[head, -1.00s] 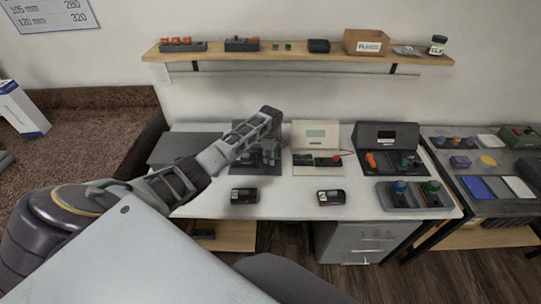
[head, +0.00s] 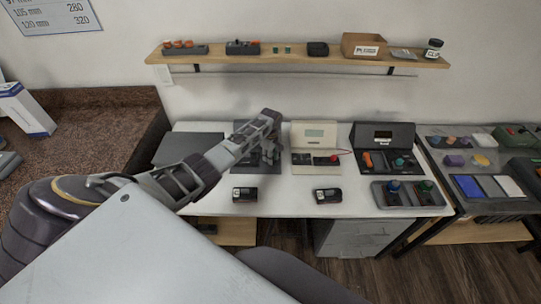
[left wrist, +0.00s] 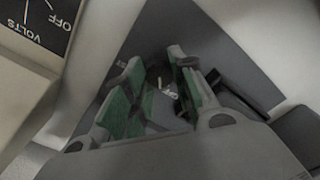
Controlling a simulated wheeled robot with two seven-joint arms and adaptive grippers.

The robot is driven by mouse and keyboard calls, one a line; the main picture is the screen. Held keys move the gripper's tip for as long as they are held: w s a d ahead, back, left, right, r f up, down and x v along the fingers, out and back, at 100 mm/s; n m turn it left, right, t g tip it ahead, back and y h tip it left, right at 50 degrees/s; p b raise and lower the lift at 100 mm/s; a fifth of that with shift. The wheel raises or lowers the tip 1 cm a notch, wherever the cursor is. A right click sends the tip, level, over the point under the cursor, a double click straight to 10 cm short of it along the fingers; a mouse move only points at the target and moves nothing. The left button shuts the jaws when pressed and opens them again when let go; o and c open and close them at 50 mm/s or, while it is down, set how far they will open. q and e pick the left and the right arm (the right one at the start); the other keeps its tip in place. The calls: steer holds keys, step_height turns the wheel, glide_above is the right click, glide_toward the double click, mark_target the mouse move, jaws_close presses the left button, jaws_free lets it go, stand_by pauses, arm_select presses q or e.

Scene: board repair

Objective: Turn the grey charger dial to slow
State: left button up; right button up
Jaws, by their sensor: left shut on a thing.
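The grey charger (head: 241,128) stands at the back of the white table, left of the beige meter; my arm covers much of it. My left gripper (head: 272,147) is over the charger's front part, pointing down. In the left wrist view its green-padded fingers (left wrist: 158,92) are close around the grey dial (left wrist: 163,88), shut on it. A pale pointer mark and part of a label show between the fingers. The setting the dial points to cannot be read. My right gripper is not in view.
The beige meter (head: 314,135) with a red-tipped lead stands just right of the charger. A dark unit (head: 385,138) is further right. Two small black devices (head: 244,195) (head: 327,196) lie in front, with bare table between them.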

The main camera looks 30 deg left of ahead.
arm_select(q)
steer(key=m+p, duration=0.2)
steer(key=m, duration=0.1)
steer(key=shift+d+m, duration=0.1)
steer(key=shift+m, duration=0.9)
steer(key=shift+m+p, duration=0.4)
steer(key=shift+m, duration=0.7)
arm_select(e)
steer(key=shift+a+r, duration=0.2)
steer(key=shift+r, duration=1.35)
arm_select(q)
steer(key=o, duration=0.9)
steer(key=shift+c, duration=0.2)
steer(key=shift+o, duration=0.8)
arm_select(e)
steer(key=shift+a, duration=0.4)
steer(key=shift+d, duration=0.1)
